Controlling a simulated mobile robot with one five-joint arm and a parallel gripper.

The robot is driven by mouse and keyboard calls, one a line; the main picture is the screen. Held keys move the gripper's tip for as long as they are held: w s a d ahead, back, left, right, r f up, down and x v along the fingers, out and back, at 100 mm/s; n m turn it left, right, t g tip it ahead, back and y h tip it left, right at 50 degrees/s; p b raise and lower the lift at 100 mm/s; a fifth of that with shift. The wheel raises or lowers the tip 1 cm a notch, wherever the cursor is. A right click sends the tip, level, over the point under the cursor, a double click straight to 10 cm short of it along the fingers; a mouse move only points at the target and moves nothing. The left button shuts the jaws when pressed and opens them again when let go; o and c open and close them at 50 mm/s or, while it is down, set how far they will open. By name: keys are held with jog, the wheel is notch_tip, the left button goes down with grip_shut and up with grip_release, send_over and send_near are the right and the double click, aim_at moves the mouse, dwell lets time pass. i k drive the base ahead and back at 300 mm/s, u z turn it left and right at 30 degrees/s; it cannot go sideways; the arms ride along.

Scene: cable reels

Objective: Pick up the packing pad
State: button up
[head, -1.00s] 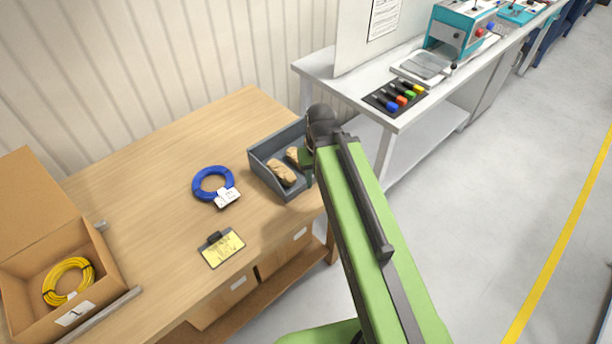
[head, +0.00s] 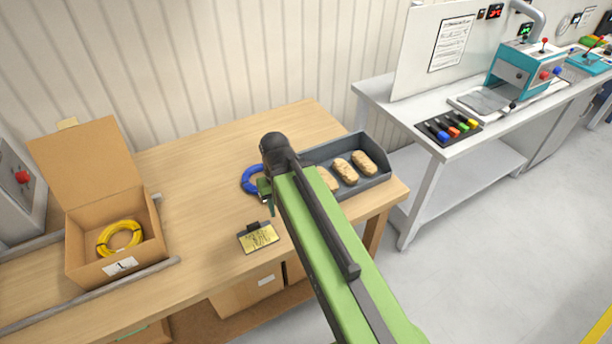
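The right pad (head: 365,162) and the middle pad (head: 345,171) show clearly. The left pad (head: 328,179) is partly hidden behind my green arm. My gripper (head: 266,190) is at the arm's far end, left of the tray and over the blue cable coil. Its fingers are mostly hidden by the arm, so I cannot tell whether it is open or shut.
The blue coil (head: 250,181) is partly covered by my arm. A yellow tag card (head: 258,237) lies in front of it. An open cardboard box (head: 84,241) with a yellow coil (head: 119,237) stands left between grey rails. A white bench (head: 400,112) stands right.

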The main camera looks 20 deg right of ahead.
aim_at(340, 166)
jog(key=u, duration=2.45)
jog(key=k, duration=1.35)
jog(key=z, duration=1.15)
jog(key=i, duration=1.05)
jog(key=u, duration=0.15)
